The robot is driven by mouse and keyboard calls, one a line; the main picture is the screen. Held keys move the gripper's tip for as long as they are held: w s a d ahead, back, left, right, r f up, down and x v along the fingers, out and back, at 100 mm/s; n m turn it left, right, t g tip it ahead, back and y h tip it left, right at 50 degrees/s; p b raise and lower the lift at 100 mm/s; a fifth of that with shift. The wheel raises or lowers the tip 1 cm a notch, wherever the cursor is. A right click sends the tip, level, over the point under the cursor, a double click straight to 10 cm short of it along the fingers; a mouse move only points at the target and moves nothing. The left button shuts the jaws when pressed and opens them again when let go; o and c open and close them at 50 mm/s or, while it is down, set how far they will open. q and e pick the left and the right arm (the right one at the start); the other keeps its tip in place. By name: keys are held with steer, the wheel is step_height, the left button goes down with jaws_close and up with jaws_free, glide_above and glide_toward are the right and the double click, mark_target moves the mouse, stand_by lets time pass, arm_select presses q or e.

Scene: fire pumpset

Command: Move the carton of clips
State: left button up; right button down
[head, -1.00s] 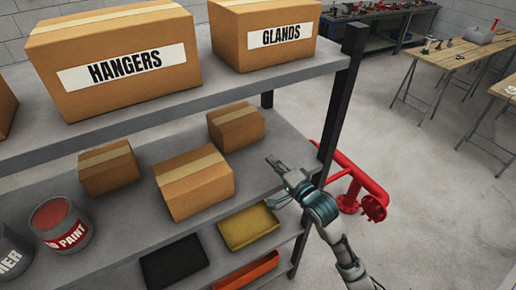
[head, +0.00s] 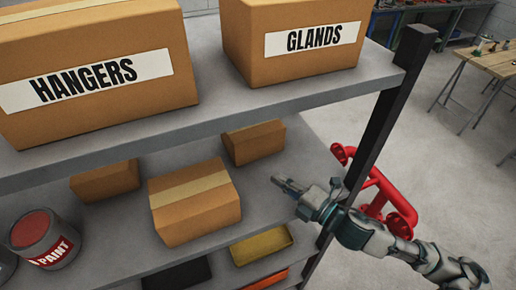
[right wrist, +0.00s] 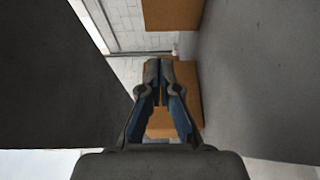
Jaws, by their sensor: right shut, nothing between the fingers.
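No carton in view shows a label reading clips. Three plain brown cartons stand on the middle shelf (head: 110,240): a larger taped front carton (head: 195,205), a small carton (head: 253,143) behind it to the right, and another small carton (head: 105,181) to the left. My right gripper (head: 282,184) is shut and empty over the shelf's right part, to the right of the front carton and apart from it in the head view. In the right wrist view its fingers (right wrist: 158,68) are together, with a brown carton (right wrist: 188,92) behind them. My left gripper is out of view.
Large HANGERS (head: 90,80) and GLANDS (head: 300,42) cartons stand on the upper shelf, above the plain cartons. A paint tin (head: 45,238) is at left. A dark post (head: 385,120) and red pipework (head: 385,190) are at right. A yellow tray (head: 262,246) sits below.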

mark_target(258, 144)
steer(key=x, duration=0.3)
steer(key=p+x, duration=0.1)
steer(key=x, duration=0.2)
steer(key=shift+w+d+r, duration=0.1)
steer(key=shift+w, duration=0.25)
steer(key=w, duration=0.2)
steer(key=w+a+p, duration=0.1)
steer(key=shift+w, duration=0.4)
steer(key=shift+w+a, duration=0.25)
steer(key=shift+w, duration=0.3)
steer(key=shift+w+a, duration=0.2)
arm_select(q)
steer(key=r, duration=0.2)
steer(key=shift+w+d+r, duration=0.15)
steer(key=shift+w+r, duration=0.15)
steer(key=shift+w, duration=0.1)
arm_select(e)
steer(key=shift+d, duration=0.1)
steer(key=w+p, duration=0.2)
steer(key=w, duration=0.1)
steer(key=shift+d, duration=0.15)
steer(key=shift+w, duration=0.25)
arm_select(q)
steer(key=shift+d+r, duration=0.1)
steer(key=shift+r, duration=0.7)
